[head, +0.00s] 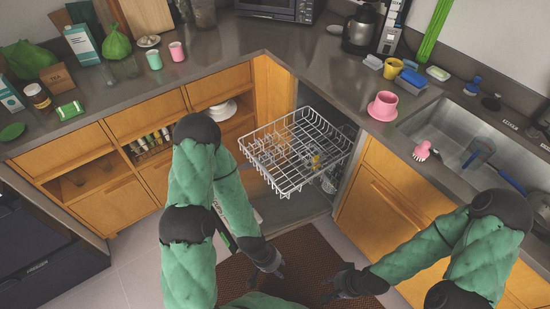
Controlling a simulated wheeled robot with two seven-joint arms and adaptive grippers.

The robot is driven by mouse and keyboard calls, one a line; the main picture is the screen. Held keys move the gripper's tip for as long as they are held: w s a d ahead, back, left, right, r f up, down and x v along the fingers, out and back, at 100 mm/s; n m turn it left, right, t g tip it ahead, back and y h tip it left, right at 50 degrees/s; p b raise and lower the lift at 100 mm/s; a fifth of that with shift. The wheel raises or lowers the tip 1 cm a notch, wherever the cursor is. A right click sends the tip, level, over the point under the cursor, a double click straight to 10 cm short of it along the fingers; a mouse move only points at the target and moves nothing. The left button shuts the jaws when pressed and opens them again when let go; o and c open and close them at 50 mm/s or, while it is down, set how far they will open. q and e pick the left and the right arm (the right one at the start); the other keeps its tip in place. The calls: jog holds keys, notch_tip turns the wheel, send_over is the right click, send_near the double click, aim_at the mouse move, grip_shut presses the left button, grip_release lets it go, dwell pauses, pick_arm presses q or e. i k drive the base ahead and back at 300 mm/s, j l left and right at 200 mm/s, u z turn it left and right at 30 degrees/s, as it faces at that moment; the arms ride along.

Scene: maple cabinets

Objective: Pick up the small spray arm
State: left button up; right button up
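I cannot make out the small spray arm for certain. A white wire dishwasher rack (291,190) is pulled out of the open dishwasher in the corner. A small yellowish item (316,162) shows at the right part of the rack, too small to identify. My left gripper (268,276) hangs below and in front of the rack, over the brown mat. It looks open and empty. My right gripper (326,287) is to its right, also over the mat, with fingers apart and nothing between them. Neither gripper touches the rack.
A brown mat (305,250) lies on the tiled floor. Wooden cabinets (380,200) flank the dishwasher. The right counter holds a pink cup (383,106) and a sink (455,140) with a pink brush (422,151). Cups, jars and bags crowd the left counter (120,90).

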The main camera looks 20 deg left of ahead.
aim_at(316, 160)
jog(key=u, duration=0.2)
jog(key=i+j+u, duration=0.15)
jog(key=i+j, duration=0.35)
jog(key=j, duration=0.25)
jog(key=i+j+u, duration=0.15)
jog(key=i+j, duration=0.35)
jog(key=j, duration=0.15)
